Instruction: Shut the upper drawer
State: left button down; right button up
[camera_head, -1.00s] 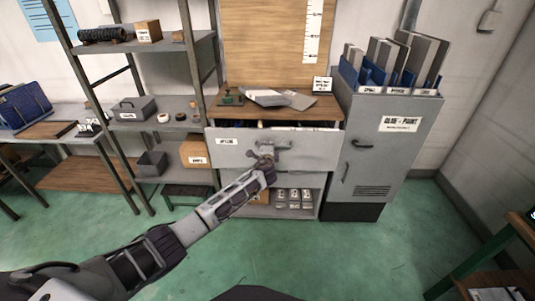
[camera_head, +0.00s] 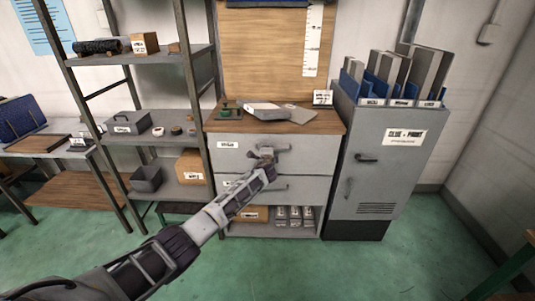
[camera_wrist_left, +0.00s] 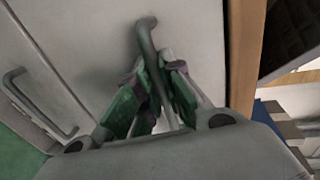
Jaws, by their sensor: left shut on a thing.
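The upper drawer (camera_head: 306,160) is a grey front with a white label, right under the wooden top of the grey cabinet. Its front looks flush with the cabinet, with no gap showing above it. My left gripper (camera_head: 266,155) is at the middle of this front, shut on the drawer's handle (camera_head: 283,152). In the left wrist view the fingers (camera_wrist_left: 160,95) close around the grey bar handle (camera_wrist_left: 146,38). The lower drawer (camera_head: 312,189) is below and looks shut; my arm hides part of it. My right gripper is not in view.
A grey locker (camera_head: 378,170) stands close on the right. A metal shelf (camera_head: 150,127) with boxes stands on the left. Papers and a small green item lie on the cabinet's wooden top (camera_head: 317,123). The green floor in front is clear.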

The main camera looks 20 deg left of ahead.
pick_arm(q)
jog(key=shift+w+a+r, duration=0.1)
jog(key=shift+w+r, duration=0.05)
dwell(0.3)
jog(key=c, duration=1.8)
grip_release()
jog(key=shift+w, duration=0.15)
jog(key=shift+s, duration=0.25)
jog(key=shift+v, duration=5.8)
